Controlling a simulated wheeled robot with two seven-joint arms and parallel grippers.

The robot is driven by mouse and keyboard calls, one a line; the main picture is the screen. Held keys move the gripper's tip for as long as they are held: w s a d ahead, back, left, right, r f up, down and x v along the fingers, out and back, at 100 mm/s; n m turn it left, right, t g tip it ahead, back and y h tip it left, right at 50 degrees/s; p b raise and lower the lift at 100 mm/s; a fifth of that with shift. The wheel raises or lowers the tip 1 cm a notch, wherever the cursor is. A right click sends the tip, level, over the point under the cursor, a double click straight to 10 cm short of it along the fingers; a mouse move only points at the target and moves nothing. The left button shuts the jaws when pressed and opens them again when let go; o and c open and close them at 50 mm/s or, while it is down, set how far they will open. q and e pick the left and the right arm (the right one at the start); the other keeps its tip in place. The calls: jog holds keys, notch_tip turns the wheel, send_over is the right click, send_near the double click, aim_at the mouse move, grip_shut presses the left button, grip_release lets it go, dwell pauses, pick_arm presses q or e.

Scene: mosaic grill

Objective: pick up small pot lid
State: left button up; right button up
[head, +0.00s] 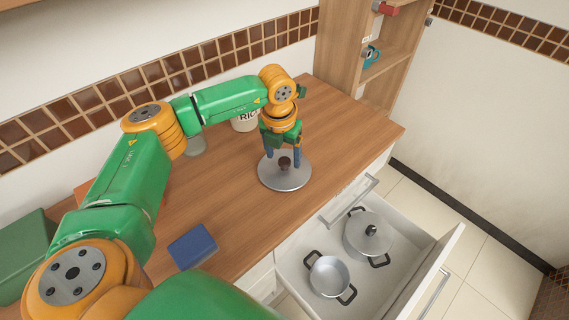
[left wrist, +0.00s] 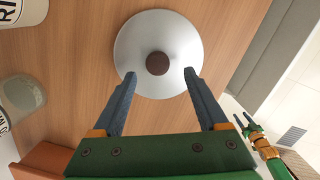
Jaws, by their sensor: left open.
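A round grey metal pot lid (head: 285,175) with a dark brown knob lies flat on the wooden counter. My left gripper (head: 284,153) is open just above the lid, with its blue fingers either side of the knob as seen from the head. In the left wrist view the lid (left wrist: 157,85) is whole, and its brown knob lies a little beyond the fingertips and between their lines. The left gripper (left wrist: 160,75) holds nothing. A small open pot (head: 328,277) without a lid stands in the open drawer.
The drawer (head: 297,262) is pulled out below the counter and also holds a larger lidded pot (head: 368,238). A white canister (head: 245,122) stands behind the left arm. A blue box (head: 192,247) lies near the front edge. A wooden shelf (head: 345,45) stands at the back.

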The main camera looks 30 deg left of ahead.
aim_at(284, 159)
pick_arm(q)
jog(key=shift+w+a+f, duration=0.1)
jog(key=shift+w+f, duration=0.1)
jog(key=shift+f, duration=0.35)
jog(key=shift+w+a+f, duration=0.1)
jog(key=shift+w+f, duration=0.05)
jog(key=shift+f, duration=0.35)
jog(key=shift+w+f, duration=0.3)
jog(key=shift+w, duration=0.1)
jog(key=shift+c, duration=0.3)
jog(key=shift+s+d+r, duration=0.1)
jog(key=shift+s+r, duration=0.15)
jog(key=shift+s, duration=0.05)
jog(key=c, duration=1.1)
grip_shut()
jog(key=shift+w+f, duration=0.1)
jog(key=shift+w, duration=0.1)
